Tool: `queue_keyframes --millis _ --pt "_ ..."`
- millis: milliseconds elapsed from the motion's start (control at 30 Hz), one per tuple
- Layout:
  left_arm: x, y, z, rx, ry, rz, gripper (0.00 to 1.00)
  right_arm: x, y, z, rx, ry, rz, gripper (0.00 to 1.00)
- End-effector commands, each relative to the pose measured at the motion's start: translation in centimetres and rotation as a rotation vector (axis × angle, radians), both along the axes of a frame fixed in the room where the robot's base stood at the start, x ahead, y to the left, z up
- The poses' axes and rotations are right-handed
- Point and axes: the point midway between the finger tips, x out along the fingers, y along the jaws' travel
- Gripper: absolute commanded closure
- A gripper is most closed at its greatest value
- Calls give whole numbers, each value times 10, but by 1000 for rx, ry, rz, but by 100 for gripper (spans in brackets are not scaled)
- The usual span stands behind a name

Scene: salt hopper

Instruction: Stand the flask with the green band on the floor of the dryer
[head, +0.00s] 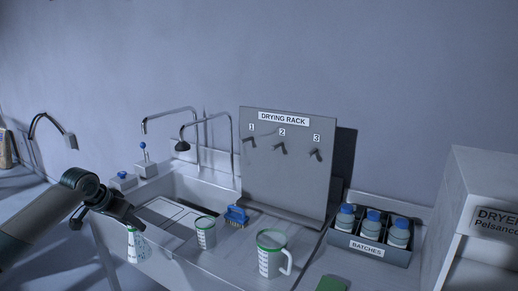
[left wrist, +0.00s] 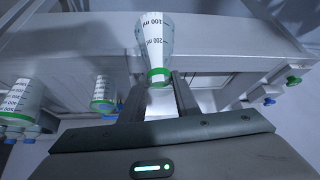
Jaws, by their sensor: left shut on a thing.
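The flask with the green band (head: 136,246) is a clear cone with dark volume marks. My left gripper (head: 127,221) is shut on its neck, at the left front of the sink in the head view. In the left wrist view the flask (left wrist: 153,38) lies beyond the fingers, with its green band (left wrist: 159,76) between the tips of my left gripper (left wrist: 158,82). The dryer (head: 485,185) is a pale box at the right edge of the head view, labelled DRYER. Its floor is not clearly visible. My right gripper is not in view.
A green-rimmed beaker (head: 206,236) and jug (head: 269,262) stand at the front of the counter. A blue brush (head: 236,215) lies behind them. The drying rack (head: 258,180) has empty pegs. A BATCHES crate (head: 369,252) of blue-capped bottles stands left of the dryer. Taps (head: 183,146) rise behind the sink.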

Motion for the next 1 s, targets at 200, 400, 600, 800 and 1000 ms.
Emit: queue_keyframes --millis 200,400,600,800,1000 --pt "-6 -10 1 1 -1 7 100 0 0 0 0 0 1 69" --pt "-15 -26 2 1 0 19 100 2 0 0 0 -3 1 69" --pt "-30 -48 2 2 -2 39 100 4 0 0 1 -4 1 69" --pt "-60 -84 2 2 -3 80 100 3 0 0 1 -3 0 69" --pt "-110 -127 -1 3 -3 150 100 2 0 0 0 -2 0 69"
